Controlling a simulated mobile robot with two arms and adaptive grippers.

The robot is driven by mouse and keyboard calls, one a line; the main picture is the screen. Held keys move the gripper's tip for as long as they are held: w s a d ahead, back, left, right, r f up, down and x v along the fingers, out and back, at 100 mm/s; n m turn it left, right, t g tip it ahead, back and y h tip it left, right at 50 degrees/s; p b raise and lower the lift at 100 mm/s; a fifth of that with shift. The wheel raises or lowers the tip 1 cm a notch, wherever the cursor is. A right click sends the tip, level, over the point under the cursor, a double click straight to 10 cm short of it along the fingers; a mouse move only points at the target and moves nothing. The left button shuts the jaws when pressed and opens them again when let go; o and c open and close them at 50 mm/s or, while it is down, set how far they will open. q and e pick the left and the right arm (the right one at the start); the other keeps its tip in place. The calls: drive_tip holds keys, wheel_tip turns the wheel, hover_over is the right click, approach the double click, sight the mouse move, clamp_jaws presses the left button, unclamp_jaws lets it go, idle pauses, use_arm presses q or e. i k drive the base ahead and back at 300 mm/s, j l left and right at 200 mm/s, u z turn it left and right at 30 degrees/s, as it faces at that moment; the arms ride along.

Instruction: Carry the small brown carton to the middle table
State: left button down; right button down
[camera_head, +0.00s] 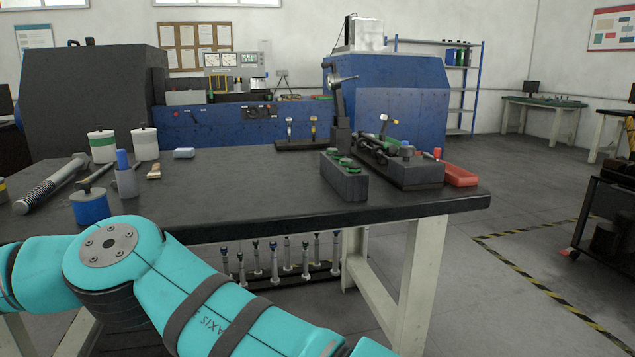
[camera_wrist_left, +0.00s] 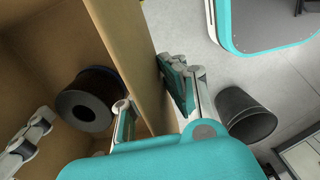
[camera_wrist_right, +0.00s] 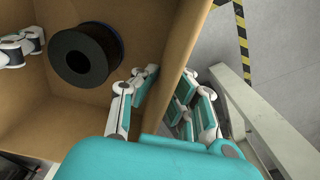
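The brown carton is open at the top; its wall shows in the left wrist view (camera_wrist_left: 125,45) and the right wrist view (camera_wrist_right: 183,40). A black spool (camera_wrist_left: 84,104) lies inside it, also seen in the right wrist view (camera_wrist_right: 82,60). My left gripper (camera_wrist_left: 146,88) is shut on one carton wall, one finger inside and one outside. My right gripper (camera_wrist_right: 168,80) clasps another wall the same way. Floor shows beyond the carton's sides; its underside is hidden. Neither gripper nor the carton shows in the head view. A dark-topped table (camera_head: 265,192) stands ahead.
A dark bin (camera_wrist_left: 245,114) stands on the floor. A black cart (camera_head: 608,215) is right.

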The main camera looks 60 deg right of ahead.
sight(249, 184)
drive_tip(key=z, duration=1.35)
